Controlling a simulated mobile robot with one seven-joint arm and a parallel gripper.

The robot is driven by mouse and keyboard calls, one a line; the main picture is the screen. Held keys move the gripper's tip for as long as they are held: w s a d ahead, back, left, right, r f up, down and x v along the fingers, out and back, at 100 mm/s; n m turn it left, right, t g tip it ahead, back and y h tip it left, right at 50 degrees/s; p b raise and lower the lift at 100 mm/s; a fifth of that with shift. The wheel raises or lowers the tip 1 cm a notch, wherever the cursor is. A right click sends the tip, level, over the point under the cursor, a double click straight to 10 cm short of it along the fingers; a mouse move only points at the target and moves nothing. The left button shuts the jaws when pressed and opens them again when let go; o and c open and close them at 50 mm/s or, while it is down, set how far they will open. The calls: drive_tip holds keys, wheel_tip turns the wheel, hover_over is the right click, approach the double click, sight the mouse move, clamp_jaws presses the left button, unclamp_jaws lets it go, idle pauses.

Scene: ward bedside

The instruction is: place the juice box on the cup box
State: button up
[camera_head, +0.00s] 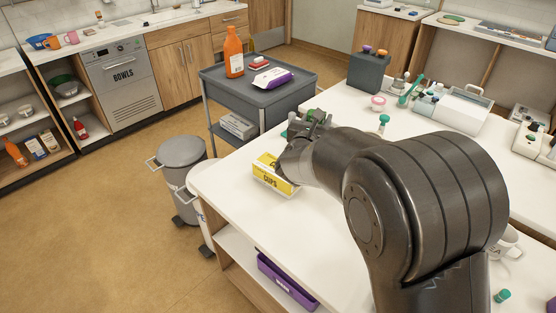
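The cup box (268,181), yellow and white with "CUPS" on its front, stands on the white counter near its left corner. My arm reaches across the counter from the lower right, and its end covers the back right part of the cup box. My gripper (306,124) is at or just behind the cup box; its fingers are mostly hidden by my own wrist, so I cannot see whether they are open or shut. A small green patch shows beside the gripper, too small to identify. I cannot make out a juice box for certain; it may be hidden behind my wrist.
A grey cart (262,98) behind the counter bears an orange bottle (234,52) and a purple-and-white pack (272,78). A pedal bin (182,164) stands left of the counter. A grey block (368,73), a pink-lidded jar (378,103) and a white case (460,108) stand farther back. A mug (508,242) is at right.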

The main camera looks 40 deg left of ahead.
drive_tip(key=shift+s+a+f, duration=0.75)
drive_tip(key=shift+a+f, duration=0.95)
drive_tip(key=shift+f, duration=0.1)
drive_tip(key=shift+s+a+f, duration=0.75)
drive_tip(key=shift+a+f, duration=0.95)
drive_tip(key=shift+f, duration=0.05)
drive_tip(key=shift+s+a+f, duration=0.75)
drive_tip(key=shift+a+f, duration=0.95)
drive_tip(key=shift+f, duration=0.1)
drive_tip(key=shift+f, duration=0.1)
drive_tip(key=o, duration=1.1)
drive_tip(key=v, duration=1.2)
